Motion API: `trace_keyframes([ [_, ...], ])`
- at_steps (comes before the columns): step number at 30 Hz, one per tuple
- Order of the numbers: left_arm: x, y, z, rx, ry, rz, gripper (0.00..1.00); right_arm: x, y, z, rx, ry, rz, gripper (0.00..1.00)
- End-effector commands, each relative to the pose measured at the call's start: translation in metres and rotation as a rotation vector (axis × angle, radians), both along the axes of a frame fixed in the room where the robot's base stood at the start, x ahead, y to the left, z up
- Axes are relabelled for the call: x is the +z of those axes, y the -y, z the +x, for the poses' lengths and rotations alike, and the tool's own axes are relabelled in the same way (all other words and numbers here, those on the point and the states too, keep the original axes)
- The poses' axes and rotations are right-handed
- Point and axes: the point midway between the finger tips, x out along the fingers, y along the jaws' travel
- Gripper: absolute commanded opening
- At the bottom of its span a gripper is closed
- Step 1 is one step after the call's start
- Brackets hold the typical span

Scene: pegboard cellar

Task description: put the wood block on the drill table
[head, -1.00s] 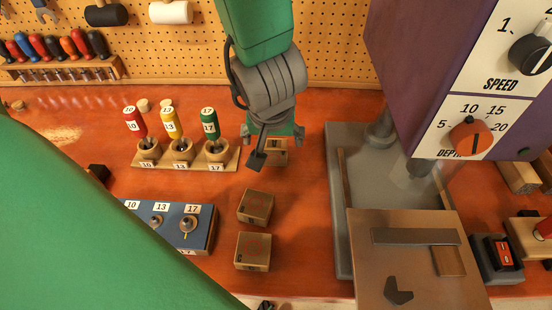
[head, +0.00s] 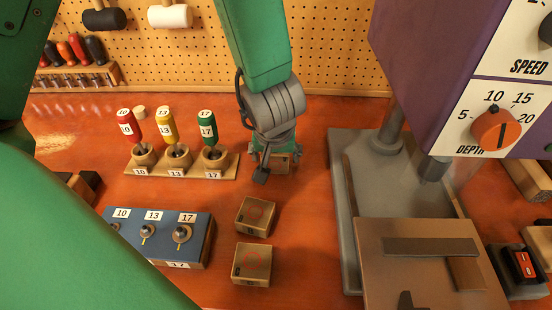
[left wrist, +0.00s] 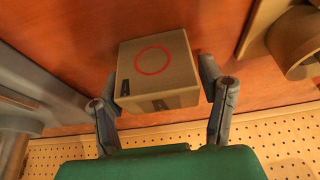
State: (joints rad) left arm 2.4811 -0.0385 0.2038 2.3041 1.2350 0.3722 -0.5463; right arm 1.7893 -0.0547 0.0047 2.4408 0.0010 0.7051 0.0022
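Three wood blocks stand in a row on the orange bench. The farthest wood block (head: 281,162) is partly hidden under my left gripper (head: 274,154). In the left wrist view this wood block (left wrist: 158,72), with a red ring on top, sits between the fingers of my left gripper (left wrist: 160,82). The fingers are open on both sides, with a small gap visible on the right. The other two blocks, the middle one (head: 256,216) and the near one (head: 251,264), also bear red rings. The drill table (head: 385,276) is at the right. My right gripper is not in view.
The purple drill press (head: 425,60) rises above the drill table, which carries a grey bar (head: 431,246). A rack of coloured-handled tools (head: 190,172) stands left of my left gripper. A blue numbered box (head: 160,236) is at the near left.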

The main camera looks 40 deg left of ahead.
Motion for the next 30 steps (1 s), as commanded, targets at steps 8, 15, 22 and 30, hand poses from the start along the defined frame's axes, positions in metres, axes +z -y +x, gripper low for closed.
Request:
trace_keyframes([
  [8, 0.000, 0.000, 0.000, 0.000, -0.001, -0.001, 0.15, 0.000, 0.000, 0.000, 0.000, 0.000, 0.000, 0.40],
  [15, 0.012, 0.000, 0.001, 0.000, 0.001, 0.002, 0.15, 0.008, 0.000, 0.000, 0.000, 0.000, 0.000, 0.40],
  [22, 0.058, 0.000, 0.000, -0.001, 0.003, 0.003, 0.15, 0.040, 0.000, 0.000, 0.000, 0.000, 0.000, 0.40],
  [30, 0.094, 0.000, 0.001, -0.001, 0.000, 0.002, 0.15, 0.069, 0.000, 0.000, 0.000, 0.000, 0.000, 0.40],
])
